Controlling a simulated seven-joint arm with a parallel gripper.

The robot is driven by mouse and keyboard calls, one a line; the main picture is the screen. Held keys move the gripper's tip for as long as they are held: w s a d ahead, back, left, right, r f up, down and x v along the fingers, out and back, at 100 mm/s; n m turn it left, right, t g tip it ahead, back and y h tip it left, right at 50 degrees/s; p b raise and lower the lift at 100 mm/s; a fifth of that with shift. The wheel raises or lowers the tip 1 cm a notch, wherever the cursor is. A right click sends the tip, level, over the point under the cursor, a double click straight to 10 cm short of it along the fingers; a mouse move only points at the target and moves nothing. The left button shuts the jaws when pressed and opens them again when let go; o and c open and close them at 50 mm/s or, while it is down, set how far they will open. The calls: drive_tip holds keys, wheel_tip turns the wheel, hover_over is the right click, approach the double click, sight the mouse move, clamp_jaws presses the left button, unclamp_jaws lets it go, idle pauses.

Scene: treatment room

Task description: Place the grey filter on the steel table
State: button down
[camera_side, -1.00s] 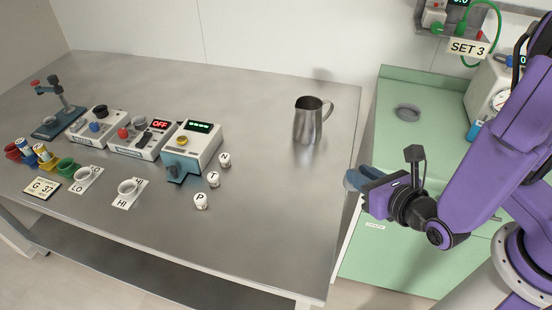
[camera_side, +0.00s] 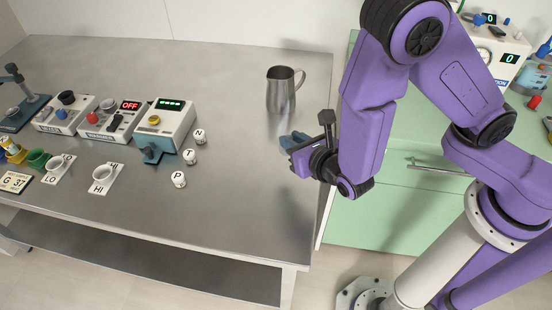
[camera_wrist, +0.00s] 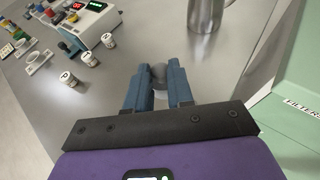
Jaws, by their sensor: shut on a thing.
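My gripper (camera_side: 291,141) is shut and over the right part of the steel table (camera_side: 235,190), left of its right edge. In the wrist view its blue fingers (camera_wrist: 158,70) hold a small rounded grey thing (camera_wrist: 158,74), which looks like the grey filter. Most of it is hidden between the fingers, and in the side view I cannot make it out. The bare steel table top (camera_wrist: 125,95) lies below the fingers. I cannot tell the exact height above it.
A steel jug (camera_side: 283,89) stands just beyond my gripper. Small lettered jars (camera_side: 190,157), a white-and-teal device (camera_side: 165,128) and other instruments stand to the left. The table between jars and gripper is clear. A green cabinet (camera_side: 375,215) stands to the right, with a FILTERS label (camera_wrist: 303,108).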

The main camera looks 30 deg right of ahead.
drive_tip(key=w+f, duration=0.1)
drive_tip(key=w+a+f, duration=0.1)
drive_tip(key=f, duration=0.1)
drive_tip(key=w+a+f, duration=0.1)
drive_tip(key=f, duration=0.1)
drive_tip(key=shift+w, duration=0.25)
drive_tip(key=shift+w+a+f, duration=0.1)
drive_tip(key=shift+f, duration=1.55)
drive_tip(key=c, duration=1)
unclamp_jaws()
drive_tip(key=shift+f, duration=0.15)
drive_tip(key=shift+s+r, duration=0.2)
drive_tip(key=shift+s, duration=0.05)
drive_tip(key=v, duration=1.1)
drive_tip(key=shift+s+r, duration=0.2)
